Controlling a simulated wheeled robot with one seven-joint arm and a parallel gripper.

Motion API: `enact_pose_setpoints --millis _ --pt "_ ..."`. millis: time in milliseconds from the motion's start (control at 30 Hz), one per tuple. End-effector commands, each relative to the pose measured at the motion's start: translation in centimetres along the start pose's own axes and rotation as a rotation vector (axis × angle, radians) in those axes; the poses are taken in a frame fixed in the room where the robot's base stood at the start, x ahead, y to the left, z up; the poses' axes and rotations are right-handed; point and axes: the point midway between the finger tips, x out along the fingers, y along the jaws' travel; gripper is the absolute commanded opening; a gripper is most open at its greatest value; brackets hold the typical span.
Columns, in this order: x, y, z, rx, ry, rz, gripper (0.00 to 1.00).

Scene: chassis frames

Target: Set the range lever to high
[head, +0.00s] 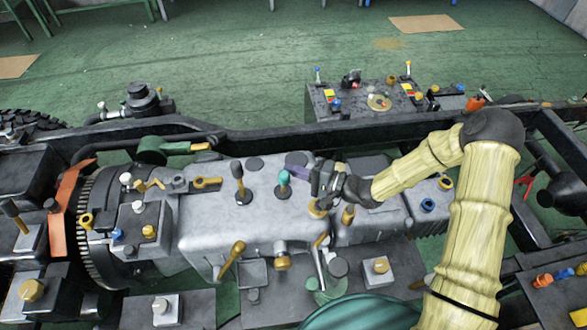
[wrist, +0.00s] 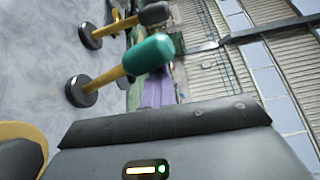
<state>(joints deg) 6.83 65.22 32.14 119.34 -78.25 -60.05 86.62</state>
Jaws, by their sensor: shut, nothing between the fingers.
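A short lever with a teal knob (head: 283,178) stands on top of the grey gearbox housing (head: 210,225). A similar lever with a dark knob (head: 238,171) stands to its left. No label shows which is the range lever. My gripper (head: 295,160) is shut and empty, its purple fingers just behind and right of the teal knob in the head view. In the wrist view the teal knob (wrist: 148,54) and its brass-coloured stem are large and close, and the purple fingers (wrist: 158,90) show behind the knob. I cannot tell whether they touch.
More brass-coloured levers and fittings stand around the housing, including a front lever (head: 232,258). The black chassis rail (head: 250,143) runs behind. A dark box with small controls (head: 350,122) stands beyond the rail. The green floor (head: 220,70) behind is largely clear.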

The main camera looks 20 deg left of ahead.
Motion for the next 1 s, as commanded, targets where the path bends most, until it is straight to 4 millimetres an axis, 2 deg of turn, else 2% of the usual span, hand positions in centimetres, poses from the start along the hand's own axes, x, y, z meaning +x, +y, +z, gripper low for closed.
enact_pose_setpoints --millis 133,267,700,833,1000 --pt "0.0 -0.4 0.4 0.003 -0.009 0.005 0.00" --pt "0.0 -1.9 0.4 0.000 -0.008 0.003 0.00" --pt "-0.3 -8.8 0.5 -0.002 -0.003 -0.002 0.00" --pt "-0.3 -9.8 0.6 0.001 -0.002 -0.002 0.00" --pt "-0.3 -10.0 0.6 0.002 -0.003 -0.003 0.00"
